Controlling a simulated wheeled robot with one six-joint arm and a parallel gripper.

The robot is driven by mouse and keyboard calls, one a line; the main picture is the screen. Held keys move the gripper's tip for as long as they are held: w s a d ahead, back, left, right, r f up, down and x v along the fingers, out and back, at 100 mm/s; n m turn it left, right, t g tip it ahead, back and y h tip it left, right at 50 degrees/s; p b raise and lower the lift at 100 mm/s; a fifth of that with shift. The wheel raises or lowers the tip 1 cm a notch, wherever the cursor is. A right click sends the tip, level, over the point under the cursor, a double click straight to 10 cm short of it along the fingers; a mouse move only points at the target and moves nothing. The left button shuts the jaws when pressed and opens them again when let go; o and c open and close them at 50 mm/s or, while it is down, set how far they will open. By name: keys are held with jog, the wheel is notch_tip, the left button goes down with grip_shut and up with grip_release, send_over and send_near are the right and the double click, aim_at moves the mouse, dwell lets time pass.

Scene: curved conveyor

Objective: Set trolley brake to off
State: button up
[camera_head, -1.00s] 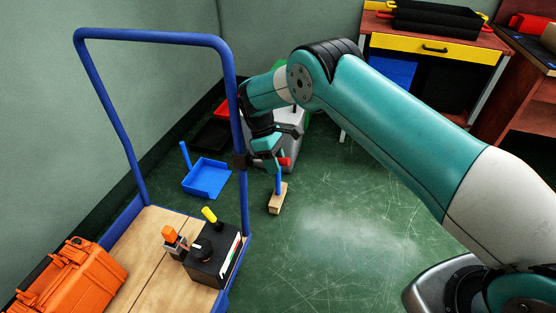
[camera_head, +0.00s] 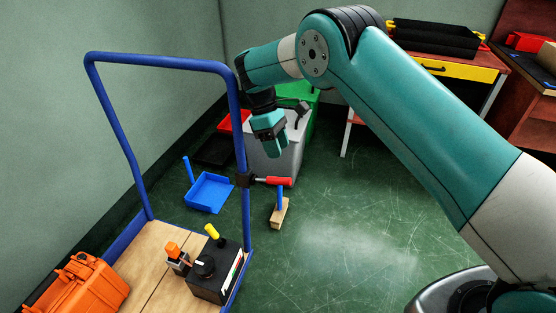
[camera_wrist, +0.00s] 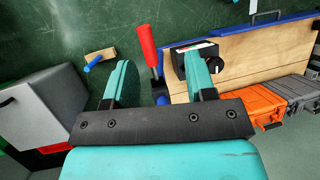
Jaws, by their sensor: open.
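The trolley (camera_head: 158,233) has a blue tube frame and a wooden deck, at the left of the head view. A brake lever with a red grip (camera_head: 279,181) sits on a dark clamp on the frame's right upright and points right, about level. My gripper (camera_head: 270,145) hangs above the lever, apart from it, with nothing held. In the wrist view my gripper (camera_wrist: 160,80) shows two teal fingers spread wide, and the red lever grip (camera_wrist: 148,44) shows between and beyond them. The trolley deck also shows in the wrist view (camera_wrist: 262,48).
A blue dustpan (camera_head: 209,191), a brush (camera_head: 279,212) and a grey bin (camera_head: 277,160) stand on the floor.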

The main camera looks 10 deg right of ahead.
notch_tip(320, 180, up, 7)
jog(key=p, duration=0.3)
jog(key=shift+f, duration=0.15)
